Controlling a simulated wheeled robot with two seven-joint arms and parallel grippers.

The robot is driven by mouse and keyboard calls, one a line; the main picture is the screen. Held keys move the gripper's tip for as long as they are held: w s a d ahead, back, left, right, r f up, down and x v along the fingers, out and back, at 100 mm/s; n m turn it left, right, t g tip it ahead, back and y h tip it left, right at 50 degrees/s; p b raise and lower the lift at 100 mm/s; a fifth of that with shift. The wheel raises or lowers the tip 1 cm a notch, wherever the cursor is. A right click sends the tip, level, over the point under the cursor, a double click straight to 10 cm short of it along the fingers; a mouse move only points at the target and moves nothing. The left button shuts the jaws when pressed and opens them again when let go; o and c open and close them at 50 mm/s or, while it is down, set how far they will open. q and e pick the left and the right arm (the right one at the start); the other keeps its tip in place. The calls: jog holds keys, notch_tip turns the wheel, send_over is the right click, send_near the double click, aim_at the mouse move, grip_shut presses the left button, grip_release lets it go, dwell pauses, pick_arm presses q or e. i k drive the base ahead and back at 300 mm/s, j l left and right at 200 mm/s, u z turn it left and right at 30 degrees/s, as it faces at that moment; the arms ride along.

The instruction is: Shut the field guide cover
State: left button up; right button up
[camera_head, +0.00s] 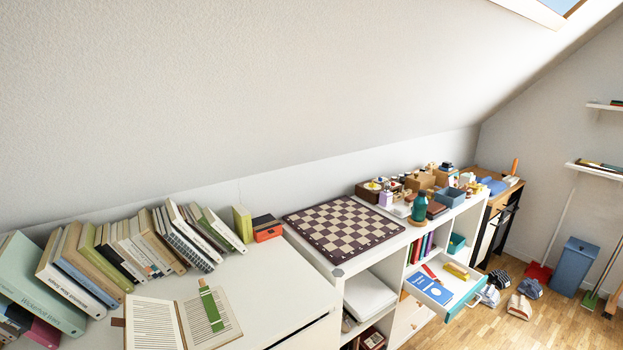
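An open book (153,324), which I take to be the field guide, lies flat on the white cabinet top at the lower left. Both printed pages face up, and its near edge runs out of the picture. A green and white strip (211,308) lies across the right page. A brown tab shows at the book's left edge. No lettering on its cover can be seen. Neither of my grippers shows in the head view.
Leaning books (75,262) stand behind and left of the open book. The white top (285,290) to its right is bare. Further right are a chessboard (343,227), small boxes, a green bottle (420,206) and an open drawer (462,302) with a blue booklet (430,289).

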aim_at(148, 324)
jog(key=u, duration=1.35)
